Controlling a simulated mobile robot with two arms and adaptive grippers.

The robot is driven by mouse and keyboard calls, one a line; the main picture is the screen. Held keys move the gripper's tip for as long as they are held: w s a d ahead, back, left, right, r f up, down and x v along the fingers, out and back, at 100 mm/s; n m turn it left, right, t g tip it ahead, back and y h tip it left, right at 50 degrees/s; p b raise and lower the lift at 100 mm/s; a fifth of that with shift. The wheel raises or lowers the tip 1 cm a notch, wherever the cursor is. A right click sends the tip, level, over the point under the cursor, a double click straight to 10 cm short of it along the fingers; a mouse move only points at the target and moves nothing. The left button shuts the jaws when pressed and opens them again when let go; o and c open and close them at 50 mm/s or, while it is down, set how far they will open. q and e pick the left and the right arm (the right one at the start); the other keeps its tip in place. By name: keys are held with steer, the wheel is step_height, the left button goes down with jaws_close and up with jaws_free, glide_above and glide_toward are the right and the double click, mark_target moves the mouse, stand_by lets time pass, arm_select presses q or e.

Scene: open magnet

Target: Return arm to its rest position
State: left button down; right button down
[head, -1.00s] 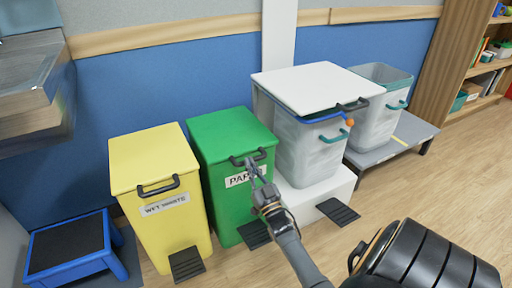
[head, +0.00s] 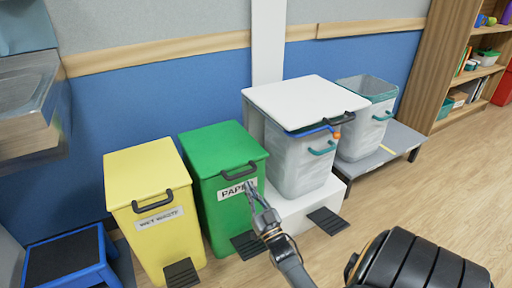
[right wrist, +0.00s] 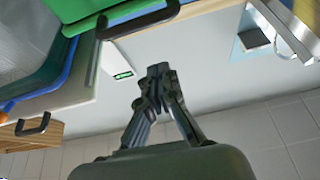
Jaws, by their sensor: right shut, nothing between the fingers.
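My right gripper (head: 250,190) reaches up from the bottom of the head view. Its fingers are together and empty, in front of the green bin (head: 221,150) and overlapping the right end of its PAPER label. It appears apart from the bin's dark lid handle, which is higher up. The right wrist view also shows the shut fingers (right wrist: 158,72), with dark handles and a green panel beyond them at the upper left. My left gripper is not in view.
A yellow WET WASTE bin (head: 140,178) stands left of the green one. A white-lidded bin (head: 300,160) and an open clear bin (head: 365,128) stand to the right. A blue step stool (head: 70,262) is at lower left. Floor at right is clear.

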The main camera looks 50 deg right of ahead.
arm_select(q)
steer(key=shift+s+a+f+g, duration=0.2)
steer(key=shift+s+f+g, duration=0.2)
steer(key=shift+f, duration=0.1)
arm_select(e)
steer(key=v, duration=0.3)
steer(key=shift+s+f, duration=0.25)
steer(key=shift+f, duration=0.05)
steer(key=shift+a, duration=0.15)
